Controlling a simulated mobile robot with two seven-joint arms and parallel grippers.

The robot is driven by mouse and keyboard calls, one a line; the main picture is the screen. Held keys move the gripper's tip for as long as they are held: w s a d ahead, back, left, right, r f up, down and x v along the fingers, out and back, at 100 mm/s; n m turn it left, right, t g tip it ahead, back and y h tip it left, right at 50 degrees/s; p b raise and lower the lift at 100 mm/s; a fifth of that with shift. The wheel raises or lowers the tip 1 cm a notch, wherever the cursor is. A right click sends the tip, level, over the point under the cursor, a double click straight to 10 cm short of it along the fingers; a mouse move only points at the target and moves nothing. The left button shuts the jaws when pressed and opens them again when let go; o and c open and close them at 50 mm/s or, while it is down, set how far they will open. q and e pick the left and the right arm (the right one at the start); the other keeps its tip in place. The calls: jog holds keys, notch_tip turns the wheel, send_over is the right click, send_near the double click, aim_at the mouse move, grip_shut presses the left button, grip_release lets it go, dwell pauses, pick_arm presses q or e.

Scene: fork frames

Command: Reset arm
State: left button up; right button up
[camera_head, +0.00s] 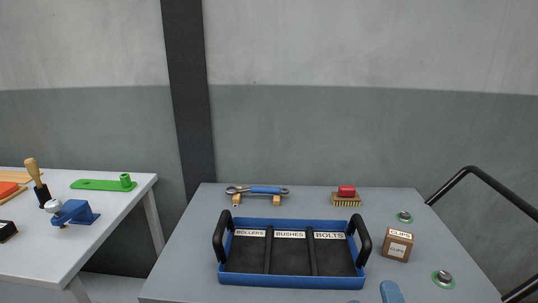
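Neither of my grippers shows in the head view. No arm link that I can be sure of is in the picture. The grey table (180,270) in front of me bears a blue tray (290,280) with two black upright loop handles. The tray has three dark compartments, labelled ROLLERS, BUSHES and BOLTS. The compartments look empty.
Behind the tray a blue-handled wrench (265,190) rests on wooden supports. A red-topped brush (346,192), a CLIPS box (397,244) and round green-rimmed pieces (443,278) stand rightward. A blue rounded object (391,291) is cut off at front. A white table (110,215) stands left.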

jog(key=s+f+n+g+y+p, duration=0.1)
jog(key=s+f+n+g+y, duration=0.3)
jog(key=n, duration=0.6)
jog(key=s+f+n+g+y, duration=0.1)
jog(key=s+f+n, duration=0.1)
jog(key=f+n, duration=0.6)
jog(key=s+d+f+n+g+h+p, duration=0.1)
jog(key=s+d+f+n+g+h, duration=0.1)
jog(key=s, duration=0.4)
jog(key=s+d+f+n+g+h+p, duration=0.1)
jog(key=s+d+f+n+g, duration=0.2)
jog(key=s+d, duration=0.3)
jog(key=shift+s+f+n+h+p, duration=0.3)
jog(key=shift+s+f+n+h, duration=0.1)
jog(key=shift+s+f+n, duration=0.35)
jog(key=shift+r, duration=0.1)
